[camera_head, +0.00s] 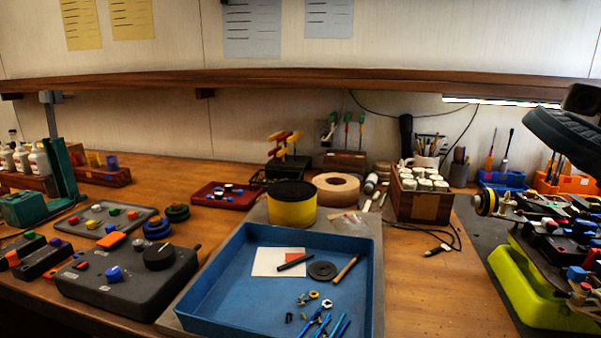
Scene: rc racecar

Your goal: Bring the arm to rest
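A dark, rounded shape (562,134) with a camera-like block above it reaches in from the right edge of the head view. It looks like the end of my arm, cut off by the frame. I cannot make out two separate fingertips, so its opening does not show. It appears in front of and above the racecar (560,238), which is partly out of frame. The racecar rests on a lime-green stand (540,290) at the right. I see nothing held.
A blue tray (212,278) with small tools and parts lies in the middle. Grey control boxes (128,283) stand at left. A yellow tin (292,210) and a wooden box (423,208) of white containers stand behind. A shelf (300,80) spans the back. Bare wood shows right of the tray.

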